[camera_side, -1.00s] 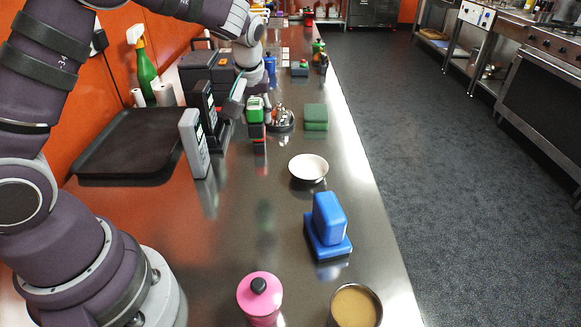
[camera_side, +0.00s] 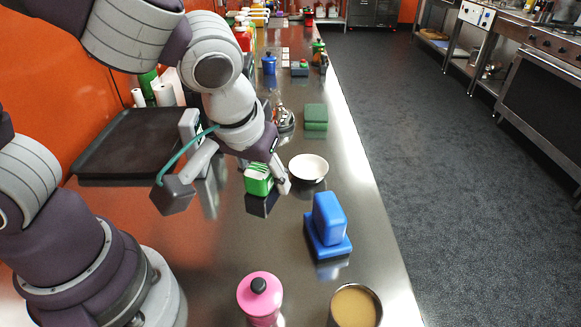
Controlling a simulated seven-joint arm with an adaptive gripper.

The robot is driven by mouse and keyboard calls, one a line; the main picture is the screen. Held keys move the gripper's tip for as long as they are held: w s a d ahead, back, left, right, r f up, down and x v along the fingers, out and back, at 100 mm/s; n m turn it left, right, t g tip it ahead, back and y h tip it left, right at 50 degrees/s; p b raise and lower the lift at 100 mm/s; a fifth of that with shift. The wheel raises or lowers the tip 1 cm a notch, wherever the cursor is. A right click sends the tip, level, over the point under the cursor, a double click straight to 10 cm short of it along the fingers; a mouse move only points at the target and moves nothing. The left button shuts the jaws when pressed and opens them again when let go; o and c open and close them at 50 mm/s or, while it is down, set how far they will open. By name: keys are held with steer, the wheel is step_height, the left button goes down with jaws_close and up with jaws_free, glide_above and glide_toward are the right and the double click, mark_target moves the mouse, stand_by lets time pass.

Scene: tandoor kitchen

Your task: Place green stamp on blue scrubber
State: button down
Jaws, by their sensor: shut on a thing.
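The green stamp (camera_side: 257,181) has pale stripes on its top. It is in my gripper (camera_side: 266,176), which is shut on it. A dark block shape shows just below the green part; I cannot tell if it is part of the stamp or a reflection. The stamp appears held above the counter, left of the white bowl. The blue scrubber (camera_side: 328,220) is a rounded upright block on a wider flat blue base, nearer the camera and to the right of my gripper. Nothing rests on its top. The two are apart.
A white bowl (camera_side: 308,168) stands just right of my gripper. A green block (camera_side: 316,117) is farther back. A pink bottle (camera_side: 259,294) and a cup of tan liquid (camera_side: 355,306) stand in front. A black tray (camera_side: 126,150) lies left. The counter's right edge is close to the scrubber.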

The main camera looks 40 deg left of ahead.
steer(key=w+d, duration=0.1)
steer(key=w, duration=0.2)
steer(key=w+d, duration=0.1)
steer(key=w, duration=0.2)
steer(key=w+d+f, duration=0.1)
steer(key=w, duration=0.1)
steer(key=shift+w+d, duration=0.2)
steer(key=shift+w, duration=0.2)
steer(key=shift+w+d+f, duration=0.1)
steer(key=shift+w+f, duration=0.05)
steer(key=shift+f, duration=0.75)
steer(key=shift+w+d+f, duration=0.1)
steer(key=shift+w+f, duration=0.05)
steer(key=shift+f, duration=0.7)
steer(key=shift+f, duration=0.1)
steer(key=c, duration=0.8)
jaws_free()
